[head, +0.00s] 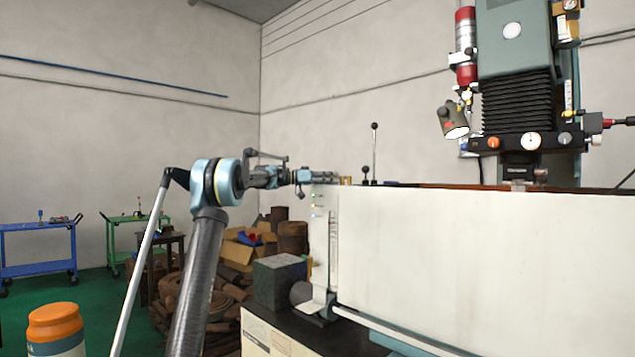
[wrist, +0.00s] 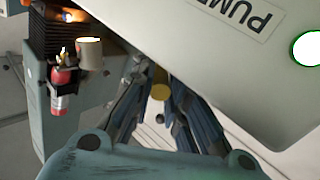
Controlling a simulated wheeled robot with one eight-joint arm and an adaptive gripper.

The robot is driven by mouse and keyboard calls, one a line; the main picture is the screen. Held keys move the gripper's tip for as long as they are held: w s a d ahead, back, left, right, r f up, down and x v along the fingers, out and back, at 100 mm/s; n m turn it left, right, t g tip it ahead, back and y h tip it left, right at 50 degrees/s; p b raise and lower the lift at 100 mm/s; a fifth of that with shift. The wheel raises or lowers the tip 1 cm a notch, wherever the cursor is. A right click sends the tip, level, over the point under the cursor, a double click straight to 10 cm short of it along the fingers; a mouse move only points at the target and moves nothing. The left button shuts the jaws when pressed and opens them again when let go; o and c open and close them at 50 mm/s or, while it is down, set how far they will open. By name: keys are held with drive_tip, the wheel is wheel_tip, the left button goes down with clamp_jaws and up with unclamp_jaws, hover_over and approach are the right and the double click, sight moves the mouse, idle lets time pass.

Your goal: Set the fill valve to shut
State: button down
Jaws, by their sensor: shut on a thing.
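My gripper (head: 335,178) is at the top left corner of the white machine enclosure in the head view. In the wrist view its fingers (wrist: 160,97) come together around a small yellow piece (wrist: 160,88), and it is shut on this. The yellow piece may be the handle of the fill valve; its set position cannot be read. Small brass-coloured parts (head: 346,180) show just past the fingertips in the head view. The valve's body and markings are hidden or too small to tell.
A pale panel lettered PUMP (wrist: 240,15) lies close to the fingers. A tall black-knobbed lever (head: 374,150) stands just right of my gripper. The white enclosure (head: 480,260) fills the right side. A grey block (head: 278,283) and brown stock lie below my arm.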

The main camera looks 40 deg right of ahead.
drive_tip(key=shift+w, duration=0.15)
idle(0.4)
drive_tip(key=c, duration=1.5)
unclamp_jaws()
drive_tip(key=shift+f, duration=0.1)
drive_tip(key=shift+c, duration=0.2)
drive_tip(key=v, duration=1.2)
drive_tip(key=shift+w, duration=0.15)
